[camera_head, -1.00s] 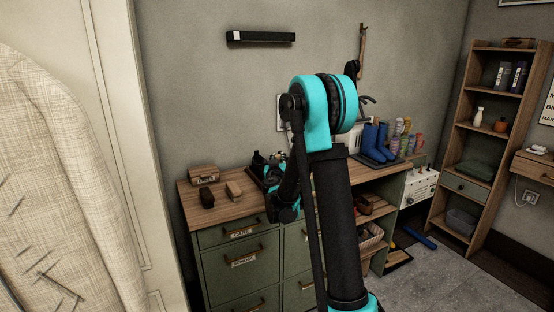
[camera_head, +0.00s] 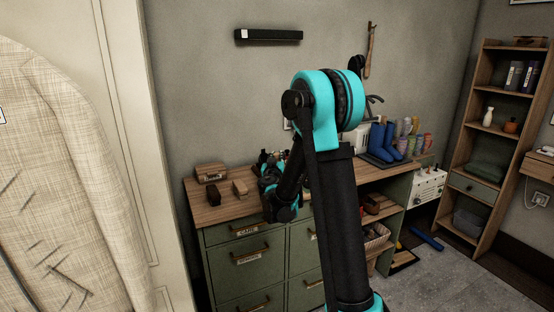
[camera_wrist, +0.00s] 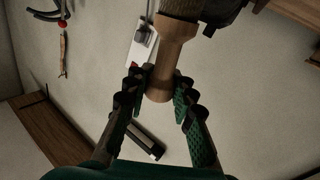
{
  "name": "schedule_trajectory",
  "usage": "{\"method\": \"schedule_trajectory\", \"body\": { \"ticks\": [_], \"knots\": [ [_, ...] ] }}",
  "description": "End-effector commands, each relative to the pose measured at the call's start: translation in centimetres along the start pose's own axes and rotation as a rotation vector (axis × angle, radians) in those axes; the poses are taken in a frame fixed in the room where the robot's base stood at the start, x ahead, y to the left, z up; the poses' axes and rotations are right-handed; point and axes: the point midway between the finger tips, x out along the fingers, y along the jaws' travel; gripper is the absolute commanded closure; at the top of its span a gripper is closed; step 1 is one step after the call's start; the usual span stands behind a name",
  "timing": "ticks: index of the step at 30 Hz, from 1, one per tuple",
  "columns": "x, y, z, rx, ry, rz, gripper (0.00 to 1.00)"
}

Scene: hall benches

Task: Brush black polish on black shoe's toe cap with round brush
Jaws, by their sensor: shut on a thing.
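In the wrist view my gripper (camera_wrist: 160,95) is shut on the light wooden handle (camera_wrist: 158,84) of a brush. The brush's brown head (camera_wrist: 182,8) is at the top edge and partly cut off. A dark object (camera_wrist: 222,14) lies beside the head; I cannot tell whether it is the black shoe or whether the bristles touch it. In the head view my gripper (camera_head: 270,168) is over the bench top (camera_head: 222,208), largely hidden by my arm. Dark shapes show just behind it, too small to tell apart. I cannot make out the polish.
A wooden box (camera_head: 211,172), a dark brown brush (camera_head: 214,191) and a light wooden block (camera_head: 240,187) are on the bench's left. Blue boots (camera_head: 382,140) and several coloured containers (camera_head: 408,138) stand at right. A black bar (camera_head: 268,36) is on the wall. Shelves (camera_head: 492,130) stand far right.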

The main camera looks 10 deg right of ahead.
Motion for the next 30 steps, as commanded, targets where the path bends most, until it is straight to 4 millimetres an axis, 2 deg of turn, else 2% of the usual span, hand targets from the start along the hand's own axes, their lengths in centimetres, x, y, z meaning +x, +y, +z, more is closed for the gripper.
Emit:
{"method": "schedule_trajectory", "body": {
  "ticks": [15, 30],
  "knots": [
    [-0.7, 1.4, -4.3, 0.000, 0.000, 0.000, 1.00],
    [-0.8, 1.6, -5.0, 0.000, 0.000, 0.000, 1.00]
  ]
}}
